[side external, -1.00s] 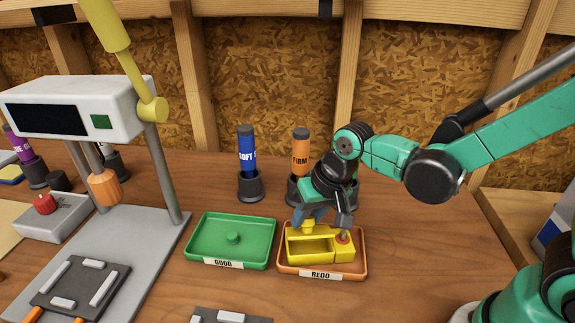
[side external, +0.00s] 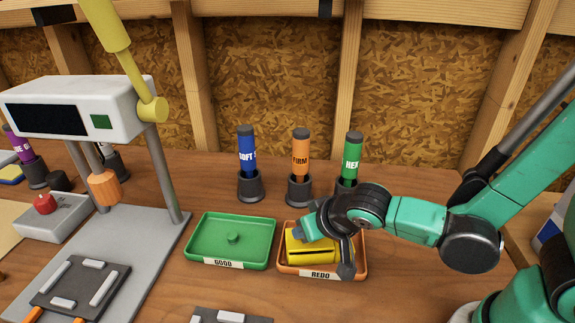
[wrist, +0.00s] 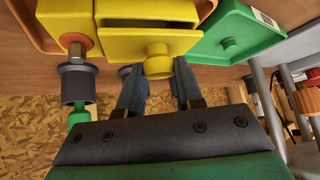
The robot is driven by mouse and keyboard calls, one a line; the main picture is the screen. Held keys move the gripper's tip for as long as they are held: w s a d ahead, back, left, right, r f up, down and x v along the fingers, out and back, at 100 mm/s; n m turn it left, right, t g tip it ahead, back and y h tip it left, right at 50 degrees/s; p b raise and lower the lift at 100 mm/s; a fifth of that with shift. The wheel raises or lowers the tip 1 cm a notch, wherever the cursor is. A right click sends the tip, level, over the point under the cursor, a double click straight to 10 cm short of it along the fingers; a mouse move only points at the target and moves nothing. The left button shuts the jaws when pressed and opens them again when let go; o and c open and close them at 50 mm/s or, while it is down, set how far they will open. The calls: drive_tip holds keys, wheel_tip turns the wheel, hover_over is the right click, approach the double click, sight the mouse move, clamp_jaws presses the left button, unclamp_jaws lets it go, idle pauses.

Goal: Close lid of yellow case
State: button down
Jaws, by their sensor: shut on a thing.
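The yellow case (side external: 312,257) sits in the orange tray (side external: 322,273) labelled REDO. In the side view a yellow panel covers most of its top, with a dark line along the front; I cannot tell whether the lid is fully down. My gripper (side external: 303,232) is tilted low over the back of the case, and my wrist hides its right end. In the wrist view a yellow knob (wrist: 158,62) sticks out of the yellow case wall (wrist: 120,44), and my gripper (wrist: 158,85) is shut on it, one blue finger at each side.
A green tray (side external: 204,253) labelled GOOD stands just left of the orange tray. Blue (side external: 247,150), orange (side external: 301,150) and green (side external: 351,155) cylinders stand upright in dark holders behind. A grey press-like machine (side external: 80,110) is at left. The tabletop right of the orange tray is partly under my arm.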

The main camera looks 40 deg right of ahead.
drive_tip(key=c, duration=0.6)
unclamp_jaws()
drive_tip(key=shift+o, duration=0.2)
drive_tip(key=shift+r, duration=0.1)
drive_tip(key=shift+v, duration=2.7)
